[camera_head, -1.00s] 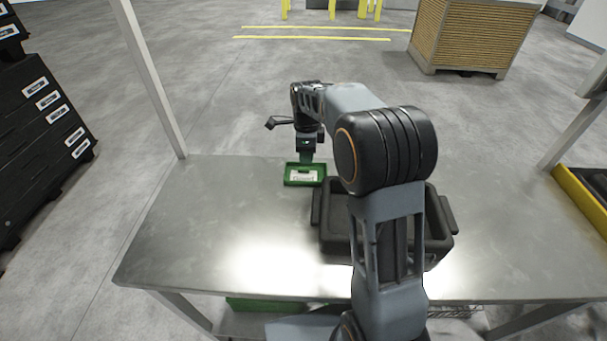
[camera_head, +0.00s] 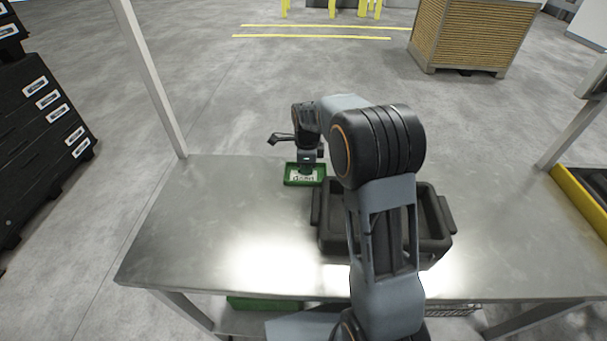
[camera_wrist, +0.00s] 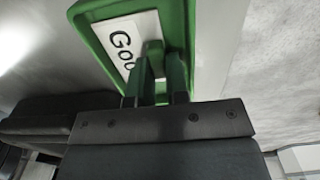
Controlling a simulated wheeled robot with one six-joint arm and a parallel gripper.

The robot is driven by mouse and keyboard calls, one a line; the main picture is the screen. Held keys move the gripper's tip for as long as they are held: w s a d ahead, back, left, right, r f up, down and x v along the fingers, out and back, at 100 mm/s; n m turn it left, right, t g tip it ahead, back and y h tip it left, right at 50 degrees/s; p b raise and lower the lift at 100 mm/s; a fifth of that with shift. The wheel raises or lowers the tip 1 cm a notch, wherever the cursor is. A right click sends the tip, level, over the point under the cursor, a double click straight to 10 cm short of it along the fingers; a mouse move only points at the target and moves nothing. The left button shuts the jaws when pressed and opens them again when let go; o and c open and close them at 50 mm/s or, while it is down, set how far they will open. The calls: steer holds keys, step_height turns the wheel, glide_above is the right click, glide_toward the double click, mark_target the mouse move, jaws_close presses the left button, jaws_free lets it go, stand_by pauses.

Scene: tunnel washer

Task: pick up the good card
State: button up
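The good card (camera_wrist: 124,40) is white with black letters; "Goo" shows in the wrist view and my fingers hide the rest. It lies in a shallow green tray (camera_wrist: 190,20) on the metal table. A small raised block (camera_wrist: 154,48) stands on the card. In the head view the card (camera_head: 304,176) and the tray (camera_head: 290,182) are at the table's far edge. My gripper (camera_wrist: 160,62) points down over the card, its two fingers apart on either side of the block. I see no clear grip. In the head view my gripper (camera_head: 308,169) is low over the tray.
A black open bin (camera_head: 330,246) stands on the table just right of and nearer than the tray. The table's left half (camera_head: 200,230) is clear. Metal posts (camera_head: 150,85) rise at the table's sides. A yellow-edged container (camera_head: 580,200) is at the right.

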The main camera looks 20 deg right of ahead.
steer(key=shift+r, duration=0.1)
jaws_close()
steer(key=shift+w+r, duration=0.1)
steer(key=shift+r, duration=0.55)
steer(key=s+a+r+b, duration=0.1)
steer(key=s+a+r, duration=0.1)
steer(key=s+r, duration=0.3)
steer(key=s+a+r+b, duration=0.1)
steer(key=s+a+r, duration=0.1)
steer(key=s+r, duration=0.4)
steer(key=shift+s+a+r+b, duration=0.3)
steer(key=shift+s+a, duration=0.1)
steer(key=shift+s, duration=0.8)
